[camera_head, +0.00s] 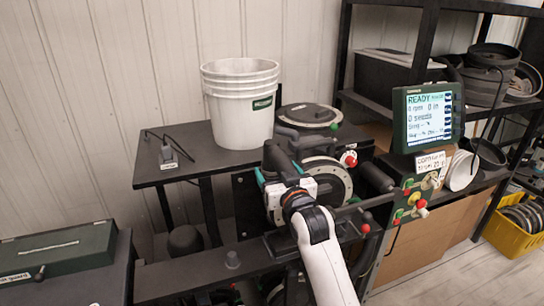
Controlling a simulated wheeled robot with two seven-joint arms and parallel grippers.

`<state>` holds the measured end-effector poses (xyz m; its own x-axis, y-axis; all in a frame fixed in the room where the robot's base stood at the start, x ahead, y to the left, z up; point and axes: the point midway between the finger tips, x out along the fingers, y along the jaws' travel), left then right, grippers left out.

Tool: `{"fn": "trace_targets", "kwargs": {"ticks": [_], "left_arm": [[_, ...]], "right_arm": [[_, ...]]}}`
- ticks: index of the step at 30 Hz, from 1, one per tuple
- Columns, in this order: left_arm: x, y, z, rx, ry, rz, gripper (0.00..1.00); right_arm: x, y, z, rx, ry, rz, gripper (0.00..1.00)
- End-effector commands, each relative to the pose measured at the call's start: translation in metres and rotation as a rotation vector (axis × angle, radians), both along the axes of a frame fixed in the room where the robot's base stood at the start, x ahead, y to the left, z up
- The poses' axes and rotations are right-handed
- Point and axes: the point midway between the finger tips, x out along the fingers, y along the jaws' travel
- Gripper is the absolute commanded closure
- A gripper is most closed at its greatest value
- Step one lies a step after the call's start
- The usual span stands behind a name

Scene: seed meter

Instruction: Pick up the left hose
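A white arm rises from the bottom, right of centre; I take it for my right arm. Its gripper (279,174), with a white body and teal parts, is at the front of the seed meter (327,179). A thick black tube-like piece (277,157), possibly the left hose, runs up and left from between the teal parts. I cannot tell whether the gripper holds it or only overlaps it in the picture. The gripper and wrist hide part of the round metal disc. My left gripper is not in view.
A white bucket stack (240,105) stands on the black table (205,145) behind. A small grey device (167,153) with a cable lies left of it. A monitor (428,117) and a control panel with coloured knobs (413,199) stand right. A green box (58,252) is front left.

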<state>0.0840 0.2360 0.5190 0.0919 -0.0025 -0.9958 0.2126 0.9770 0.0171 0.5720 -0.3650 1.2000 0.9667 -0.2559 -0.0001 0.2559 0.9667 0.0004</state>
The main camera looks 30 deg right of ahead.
Motion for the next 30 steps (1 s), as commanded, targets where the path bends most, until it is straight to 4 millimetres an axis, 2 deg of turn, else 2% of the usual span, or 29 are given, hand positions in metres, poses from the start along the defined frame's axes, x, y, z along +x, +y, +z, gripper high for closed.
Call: {"fn": "trace_targets", "kwargs": {"ticks": [1,4,9,17,20,27,28,30], "left_arm": [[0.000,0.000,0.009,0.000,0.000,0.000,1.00],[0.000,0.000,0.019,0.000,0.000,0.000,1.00],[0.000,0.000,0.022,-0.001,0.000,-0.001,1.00],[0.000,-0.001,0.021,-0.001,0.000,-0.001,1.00],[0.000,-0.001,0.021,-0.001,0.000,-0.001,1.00],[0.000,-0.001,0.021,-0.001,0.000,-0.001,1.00],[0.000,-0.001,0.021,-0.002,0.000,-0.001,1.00],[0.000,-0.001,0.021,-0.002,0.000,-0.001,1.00]], "right_arm": [[0.007,-0.002,0.006,0.000,0.000,0.000,0.21],[0.022,-0.006,0.009,-0.001,0.001,0.000,0.21],[0.040,-0.011,0.006,-0.001,0.000,0.000,0.21],[0.042,-0.011,0.004,-0.001,-0.001,0.000,0.21],[0.042,-0.011,0.004,-0.001,-0.001,0.000,0.35],[0.042,-0.011,0.004,-0.001,0.000,0.000,0.74],[0.042,-0.011,0.004,-0.001,0.000,0.000,0.77],[0.042,-0.011,0.005,-0.001,-0.002,0.000,0.77]]}}
